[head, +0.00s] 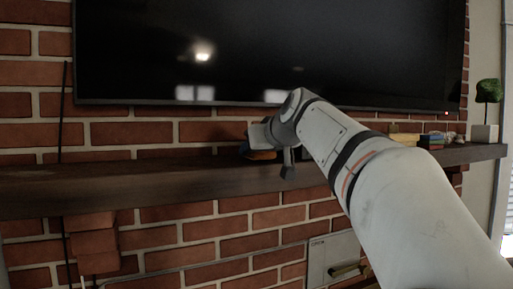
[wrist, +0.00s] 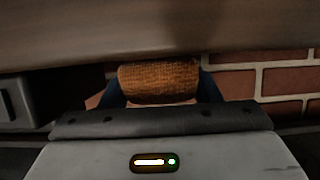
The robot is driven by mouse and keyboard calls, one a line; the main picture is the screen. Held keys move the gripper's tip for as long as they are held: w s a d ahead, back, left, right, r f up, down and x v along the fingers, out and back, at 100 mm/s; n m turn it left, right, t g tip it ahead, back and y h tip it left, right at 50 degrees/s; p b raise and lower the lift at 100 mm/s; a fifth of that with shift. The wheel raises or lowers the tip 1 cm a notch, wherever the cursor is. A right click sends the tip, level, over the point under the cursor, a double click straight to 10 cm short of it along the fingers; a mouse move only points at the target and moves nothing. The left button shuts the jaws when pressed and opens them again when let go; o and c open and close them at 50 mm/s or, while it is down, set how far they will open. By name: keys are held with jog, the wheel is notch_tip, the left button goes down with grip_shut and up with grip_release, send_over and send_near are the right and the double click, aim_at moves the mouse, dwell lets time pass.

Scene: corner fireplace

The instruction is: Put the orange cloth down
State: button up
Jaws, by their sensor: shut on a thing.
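The orange cloth (wrist: 158,80) shows in the wrist view as a rolled or folded textured bundle between my two dark fingers. My gripper (wrist: 160,88) is shut on it. In the head view my gripper (head: 258,148) is at the wooden mantel shelf, left of the picture's middle, and a small bit of orange cloth (head: 262,155) shows under it. My arm hides much of the gripper there. I cannot tell whether the cloth touches the shelf.
The dark wooden mantel (head: 100,188) runs along the brick wall, its left part bare. A large black television (head: 270,50) hangs just above. Books (head: 430,140) and a potted plant (head: 486,110) stand at the right end. A grey panel (head: 335,258) is below.

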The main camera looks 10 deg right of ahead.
jog(key=shift+f, duration=0.1)
jog(key=shift+f+b, duration=0.15)
jog(key=shift+b, duration=0.15)
jog(key=o, duration=1)
jog(key=shift+o, duration=0.2)
